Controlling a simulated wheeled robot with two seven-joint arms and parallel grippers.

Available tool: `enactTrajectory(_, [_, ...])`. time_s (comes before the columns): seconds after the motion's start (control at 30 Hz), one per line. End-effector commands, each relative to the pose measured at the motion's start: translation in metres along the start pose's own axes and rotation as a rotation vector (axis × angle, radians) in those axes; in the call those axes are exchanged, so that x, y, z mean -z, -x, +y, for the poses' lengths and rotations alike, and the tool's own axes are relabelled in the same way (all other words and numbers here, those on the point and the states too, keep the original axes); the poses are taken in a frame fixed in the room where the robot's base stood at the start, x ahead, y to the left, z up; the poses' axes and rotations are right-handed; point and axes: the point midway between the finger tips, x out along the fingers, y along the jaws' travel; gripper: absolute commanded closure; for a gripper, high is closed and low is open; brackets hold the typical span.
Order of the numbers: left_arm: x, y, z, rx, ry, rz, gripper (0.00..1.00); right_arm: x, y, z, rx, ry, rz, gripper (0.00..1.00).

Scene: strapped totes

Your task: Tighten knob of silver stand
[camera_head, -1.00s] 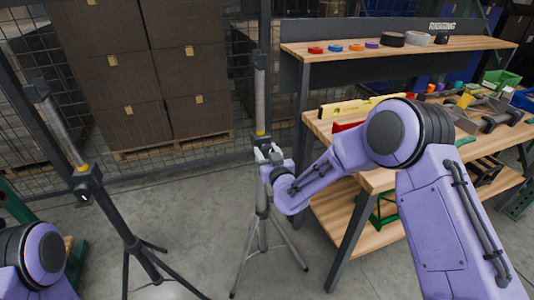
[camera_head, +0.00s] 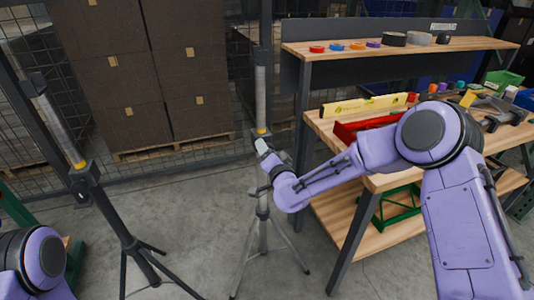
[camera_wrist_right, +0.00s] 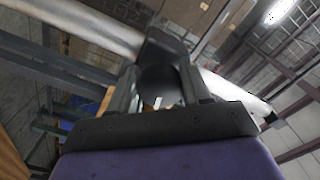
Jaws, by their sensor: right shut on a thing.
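The silver stand (camera_head: 263,228) stands upright on splayed tripod legs near the middle of the head view, with a grey pole and a yellow band above its collar. My right gripper (camera_head: 263,147) is at the collar, just below the yellow band. In the right wrist view its two fingers (camera_wrist_right: 160,92) are closed around a dark knob (camera_wrist_right: 160,72), with the silver pole (camera_wrist_right: 85,18) crossing behind. The fingers hide part of the knob. A black stand (camera_head: 118,222) with a similar collar stands to the left. My left gripper is outside the view; only part of that arm shows.
A wooden workbench (camera_head: 347,213) with a yellow level (camera_head: 365,105) and a red tray (camera_head: 368,127) is close to the right of the silver stand. Stacked brown boxes (camera_head: 130,75) stand behind. Clear floor lies between the two stands.

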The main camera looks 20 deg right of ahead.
Motion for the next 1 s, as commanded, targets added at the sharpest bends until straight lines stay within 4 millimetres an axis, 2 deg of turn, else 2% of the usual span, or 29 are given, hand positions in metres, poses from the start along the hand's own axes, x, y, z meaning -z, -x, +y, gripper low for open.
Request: enactTrajectory(1.0, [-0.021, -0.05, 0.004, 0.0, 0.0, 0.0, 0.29, -0.003, 0.001, 0.001, -0.003, -0.964, -0.004, 0.83])
